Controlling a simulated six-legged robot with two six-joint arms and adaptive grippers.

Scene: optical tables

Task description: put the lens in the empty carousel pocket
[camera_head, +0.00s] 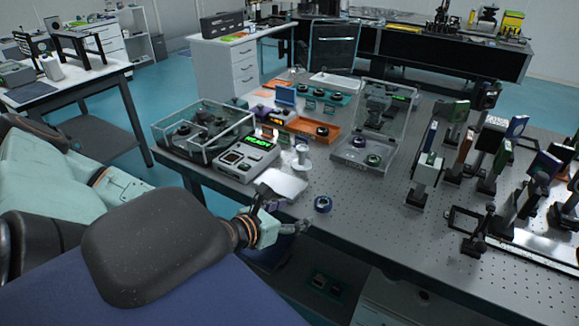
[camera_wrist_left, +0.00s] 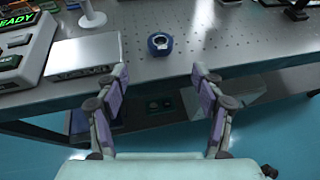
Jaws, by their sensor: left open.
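A small blue ring-shaped piece, which looks like the lens in its mount (camera_head: 323,204), lies on the perforated table near its front edge. It also shows in the left wrist view (camera_wrist_left: 160,44), ahead of the fingers and between their lines. My left gripper (camera_head: 287,211) is open and empty, at the table's front edge, to the left of the blue piece and apart from it. Both purple-padded fingers (camera_wrist_left: 159,76) show in the left wrist view. I cannot make out for certain which thing is the carousel or its empty pocket. My right gripper is not in view.
A grey device reading READY (camera_head: 247,158) and a white flat box (camera_head: 283,184) stand left of the blue piece. Clear-walled cases stand behind, one (camera_head: 203,131) left and one (camera_head: 362,158) right. Upright optic mounts (camera_head: 427,172) crowd the right. Bare tabletop (camera_head: 365,215) lies right of the blue piece.

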